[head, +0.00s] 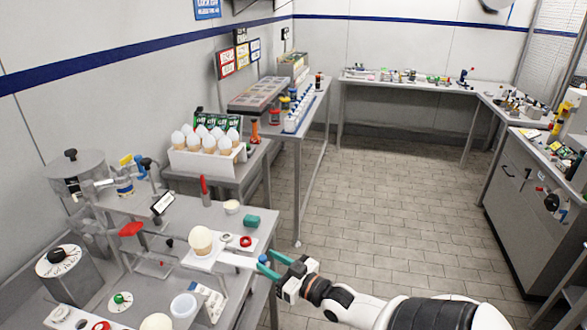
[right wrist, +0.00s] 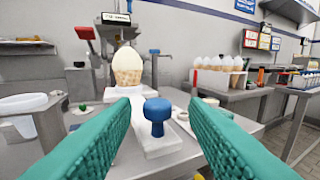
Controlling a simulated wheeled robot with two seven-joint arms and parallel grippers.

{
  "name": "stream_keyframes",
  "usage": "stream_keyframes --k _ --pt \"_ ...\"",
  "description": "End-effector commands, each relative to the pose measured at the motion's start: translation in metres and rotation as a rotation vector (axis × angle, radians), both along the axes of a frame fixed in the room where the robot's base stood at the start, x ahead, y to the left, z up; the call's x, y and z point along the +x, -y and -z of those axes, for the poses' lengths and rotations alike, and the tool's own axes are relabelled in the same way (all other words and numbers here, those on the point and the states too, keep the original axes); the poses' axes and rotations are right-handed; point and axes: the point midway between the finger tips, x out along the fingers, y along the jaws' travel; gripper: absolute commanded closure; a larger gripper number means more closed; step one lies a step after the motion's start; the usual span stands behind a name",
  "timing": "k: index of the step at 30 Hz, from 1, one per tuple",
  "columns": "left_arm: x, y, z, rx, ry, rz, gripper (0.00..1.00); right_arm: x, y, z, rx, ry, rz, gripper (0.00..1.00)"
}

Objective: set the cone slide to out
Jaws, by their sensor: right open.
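The white cone slide (head: 235,259) lies on the grey bench at lower left centre. It also shows in the right wrist view (right wrist: 163,144). Its blue knob (right wrist: 157,113) stands upright near the slide's near end; in the head view the knob (head: 262,259) shows small beside my fingers. A cone with a pale round scoop (head: 200,241) stands upright behind the knob, and it shows in the right wrist view (right wrist: 127,66). My right gripper (head: 271,265) is open. Its teal fingers lie to either side of the knob's line, with clear gaps and no visible contact. My left gripper is not in view.
A white tub (head: 184,305) stands to the front left. A rack of several cones (head: 205,160) stands behind. The tiled floor (head: 390,200) to the right is clear.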

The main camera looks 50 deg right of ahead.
Motion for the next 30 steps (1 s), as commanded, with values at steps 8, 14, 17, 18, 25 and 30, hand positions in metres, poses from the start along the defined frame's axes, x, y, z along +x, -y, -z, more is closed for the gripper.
stream_keyframes --k 8,14,17,18,25,30 --pt "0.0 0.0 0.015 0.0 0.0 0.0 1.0 -0.059 0.0 0.004 0.001 -0.005 0.002 0.6" --pt "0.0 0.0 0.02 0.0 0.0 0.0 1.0 -0.086 0.001 0.003 0.001 -0.003 0.002 0.6" --pt "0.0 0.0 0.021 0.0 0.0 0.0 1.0 -0.092 0.001 0.001 0.002 -0.001 0.003 0.6" --pt "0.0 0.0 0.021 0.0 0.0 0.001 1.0 -0.094 0.001 0.001 0.002 -0.001 0.002 0.6" --pt "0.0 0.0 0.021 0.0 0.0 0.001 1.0 -0.095 0.001 0.0 0.002 0.001 0.002 0.6" --pt "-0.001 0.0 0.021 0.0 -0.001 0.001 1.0 -0.095 0.001 0.0 0.002 0.0 0.002 0.6"
